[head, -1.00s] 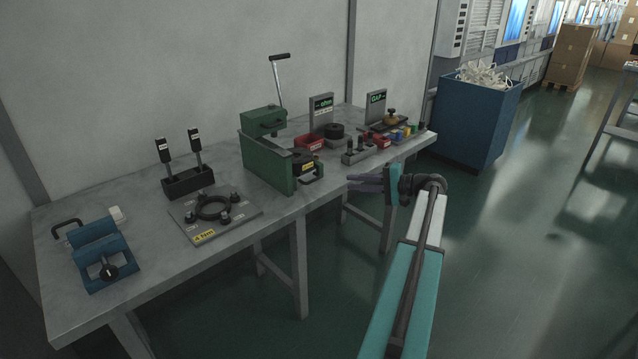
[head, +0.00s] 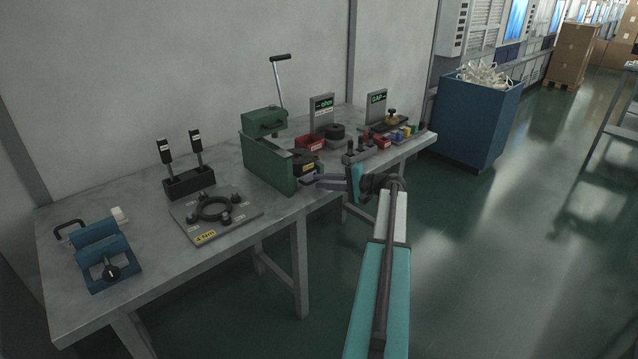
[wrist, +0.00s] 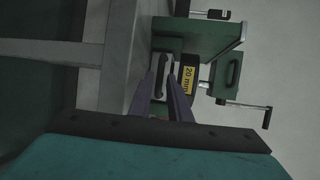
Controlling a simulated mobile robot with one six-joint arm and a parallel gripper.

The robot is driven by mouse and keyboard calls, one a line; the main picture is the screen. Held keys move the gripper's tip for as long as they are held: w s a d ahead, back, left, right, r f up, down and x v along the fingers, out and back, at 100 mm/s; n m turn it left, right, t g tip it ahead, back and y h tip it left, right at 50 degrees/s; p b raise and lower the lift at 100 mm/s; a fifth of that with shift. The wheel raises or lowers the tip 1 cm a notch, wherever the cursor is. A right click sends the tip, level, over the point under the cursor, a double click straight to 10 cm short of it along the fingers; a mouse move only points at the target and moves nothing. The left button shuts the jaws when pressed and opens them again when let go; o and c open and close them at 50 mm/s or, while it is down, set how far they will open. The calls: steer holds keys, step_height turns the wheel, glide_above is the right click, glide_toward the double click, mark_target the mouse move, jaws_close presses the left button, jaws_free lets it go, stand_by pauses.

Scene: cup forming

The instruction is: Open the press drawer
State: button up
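The green press (head: 268,160) stands on the workbench with a lever at its upper back. Its drawer handle, a dark loop, faces the bench's front edge; in the head view my fingers partly cover it, and it shows in the wrist view (wrist: 164,66). A yellow "20 mm" label (wrist: 188,77) on a dark round part sits beside the handle. My gripper (head: 318,181) is at the handle from the front right, and it also shows in the wrist view (wrist: 161,82). Its two purple fingers are apart, with the handle ahead of or between their tips; contact cannot be told.
The grey bench (head: 130,240) carries a blue fixture (head: 104,262), a plate with a black ring (head: 215,212), a black stand with two tools (head: 188,182), and red bins and gauges at right. A blue waste bin (head: 478,125) stands beyond. The floor at right is clear.

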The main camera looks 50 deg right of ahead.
steer(key=shift+w+a, duration=0.15)
steer(key=shift+w, duration=0.3)
steer(key=shift+f, duration=0.1)
jaws_close()
steer(key=shift+a, duration=0.1)
